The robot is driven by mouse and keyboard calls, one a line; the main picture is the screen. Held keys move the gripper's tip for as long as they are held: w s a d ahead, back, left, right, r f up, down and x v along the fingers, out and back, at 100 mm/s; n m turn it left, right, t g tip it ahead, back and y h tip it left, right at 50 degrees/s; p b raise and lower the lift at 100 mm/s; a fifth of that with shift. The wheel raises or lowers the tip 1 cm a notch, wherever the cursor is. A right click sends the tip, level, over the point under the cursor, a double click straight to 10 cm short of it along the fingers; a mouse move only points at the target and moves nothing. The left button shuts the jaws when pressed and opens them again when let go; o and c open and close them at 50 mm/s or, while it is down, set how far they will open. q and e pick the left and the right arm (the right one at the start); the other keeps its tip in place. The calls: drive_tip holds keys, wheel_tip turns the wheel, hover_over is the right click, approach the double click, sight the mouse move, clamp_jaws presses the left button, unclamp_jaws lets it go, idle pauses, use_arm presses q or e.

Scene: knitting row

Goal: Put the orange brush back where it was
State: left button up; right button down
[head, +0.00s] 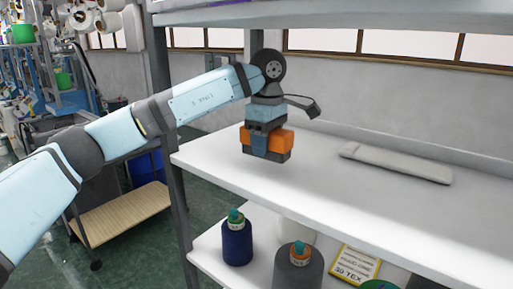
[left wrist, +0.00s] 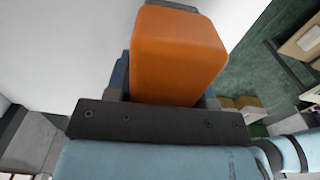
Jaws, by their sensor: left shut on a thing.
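The orange brush (head: 281,139) has an orange block-shaped body with a dark lower part. It is at the left end of the upper white shelf in the head view. My left gripper (head: 262,146) points down and is shut on it. The dark lower part shows at or just above the shelf surface; I cannot tell whether it touches. In the left wrist view the orange body of the brush (left wrist: 180,55) fills the middle, between the fingers. The brush's underside is hidden. My right gripper is not in view.
The white shelf (head: 330,190) is mostly bare around the brush. A flat grey-white bar (head: 396,162) lies further right. The shelf below holds a blue cone (head: 237,241), a grey cone (head: 298,268) and a yellow-edged sign (head: 355,265). A grey post (head: 180,215) stands at the left.

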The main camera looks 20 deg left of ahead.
use_arm(q)
drive_tip(key=shift+w+a, duration=0.15)
drive_tip(key=shift+a, duration=0.35)
drive_tip(key=shift+w+a+r, duration=0.1)
drive_tip(key=shift+w+a, duration=0.15)
drive_tip(key=shift+a, duration=0.35)
drive_tip(key=f+p, duration=0.1)
drive_tip(key=f, duration=0.2)
drive_tip(key=shift+a+f+p, duration=0.1)
drive_tip(key=shift+a+p, duration=0.2)
drive_tip(key=shift+p, duration=0.05)
drive_tip(key=shift+d, duration=0.1)
drive_tip(key=shift+f, duration=0.1)
drive_tip(key=o, duration=0.8)
drive_tip(key=shift+o, duration=0.2)
